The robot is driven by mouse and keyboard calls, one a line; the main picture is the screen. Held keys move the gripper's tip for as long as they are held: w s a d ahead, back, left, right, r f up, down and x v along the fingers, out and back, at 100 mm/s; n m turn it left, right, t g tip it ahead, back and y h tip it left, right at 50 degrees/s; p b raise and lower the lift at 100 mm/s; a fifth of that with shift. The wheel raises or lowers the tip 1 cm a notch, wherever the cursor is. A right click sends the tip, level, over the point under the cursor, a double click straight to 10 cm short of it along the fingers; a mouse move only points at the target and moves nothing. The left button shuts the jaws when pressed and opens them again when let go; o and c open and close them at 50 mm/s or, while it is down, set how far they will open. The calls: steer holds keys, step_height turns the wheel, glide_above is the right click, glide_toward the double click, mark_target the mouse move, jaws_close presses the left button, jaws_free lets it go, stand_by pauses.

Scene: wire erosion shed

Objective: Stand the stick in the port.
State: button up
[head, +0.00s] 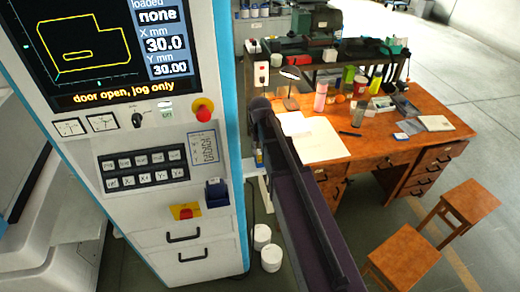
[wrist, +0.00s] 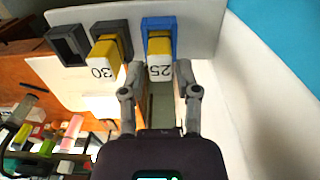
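In the wrist view a yellow stick marked 25 (wrist: 160,56) sits in a blue holder, and a second yellow stick marked 30 (wrist: 106,66) sits in a dark grey holder to its left. My gripper (wrist: 158,68) is open, one finger on each side of stick 25, with gaps visible between fingers and stick. In the head view a dark blue socket (head: 217,193) on the machine console's front may be the port; its inside is hard to make out. The console screen (head: 78,38) reads loaded none. My arm hides most of the gripper there.
The holders stand on a white plate (wrist: 200,28), with an empty dark holder (wrist: 68,43) at its left end. A red stop button (head: 203,111) sticks out above the socket. A cluttered wooden desk (head: 385,150) and two stools (head: 470,201) stand to the right.

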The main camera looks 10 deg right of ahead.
steer(key=shift+o, duration=0.3)
steer(key=shift+r, duration=0.2)
step_height(320, 180, up, 13)
steer(key=p, duration=1.3)
steer(key=shift+f, duration=0.1)
stand_by(0.6)
steer(key=s, duration=1.6)
steer(key=shift+d, duration=0.1)
